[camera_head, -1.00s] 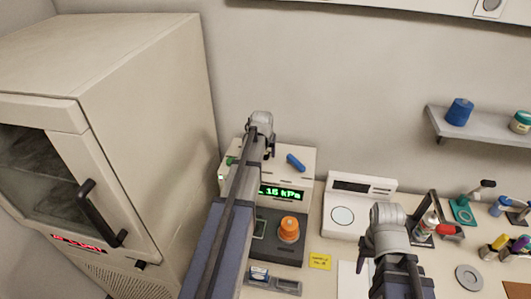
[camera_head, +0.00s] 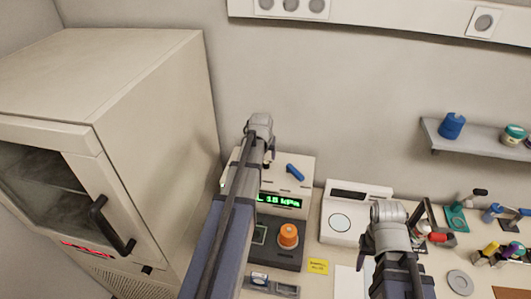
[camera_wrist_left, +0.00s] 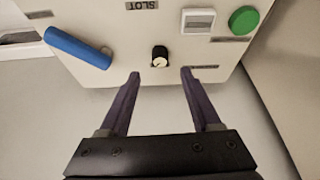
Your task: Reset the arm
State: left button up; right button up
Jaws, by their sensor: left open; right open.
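The left gripper (camera_wrist_left: 160,73) is open and empty in the left wrist view. Its two fingertips are on either side of a small black knob (camera_wrist_left: 160,57) in the picture, just below it; I cannot tell whether they touch the machine. In the head view my left arm (camera_head: 235,190) reaches over the beige machine (camera_head: 298,172), and its fingers are mostly hidden behind the wrist. My right arm's end (camera_head: 390,213) stands in front of the bench on the right, with its fingers hidden behind it.
The machine has a blue lever (camera_wrist_left: 78,48), a green button (camera_wrist_left: 244,19) and a green display (camera_head: 281,200). An orange knob (camera_head: 288,235) is in front. A beige cabinet (camera_head: 130,120) stands left. A white scale (camera_head: 345,215) and several bottles and tools are right, under a shelf (camera_head: 470,140).

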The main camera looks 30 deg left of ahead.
pick_arm(q)
jog(key=shift+s+d+r, duration=0.1)
jog(key=shift+s+r, duration=0.05)
jog(key=shift+r, duration=0.3)
pick_arm(e)
jog(key=shift+r, duration=0.45)
pick_arm(q)
jog(key=s+d+f+m+g+h+b, duration=0.1)
jog(key=s+d+f+m+b, duration=0.2)
jog(key=d, duration=0.6)
jog(key=s+d+f+g+b, duration=0.15)
jog(key=s+d+f, duration=0.25)
jog(key=d, duration=0.5)
jog(key=s+d+f+m+g+b, duration=0.1)
jog(key=s+d+f+m+b, duration=0.1)
jog(key=s+d, duration=0.5)
jog(key=s+d+f+m+g+b, duration=0.1)
jog(key=s+d+f+m+b, duration=0.2)
jog(key=s+d, duration=0.5)
jog(key=shift+s+d+f+y+b, duration=0.15)
jog(key=shift+s+f+y+b, duration=0.4)
jog(key=shift+b, duration=0.25)
pick_arm(e)
notch_tip(320, 180, down, 11)
jog(key=shift+f, duration=0.15)
pick_arm(q)
jog(key=shift+r+h, duration=0.1)
jog(key=shift+h, duration=0.15)
dwell(2.1)
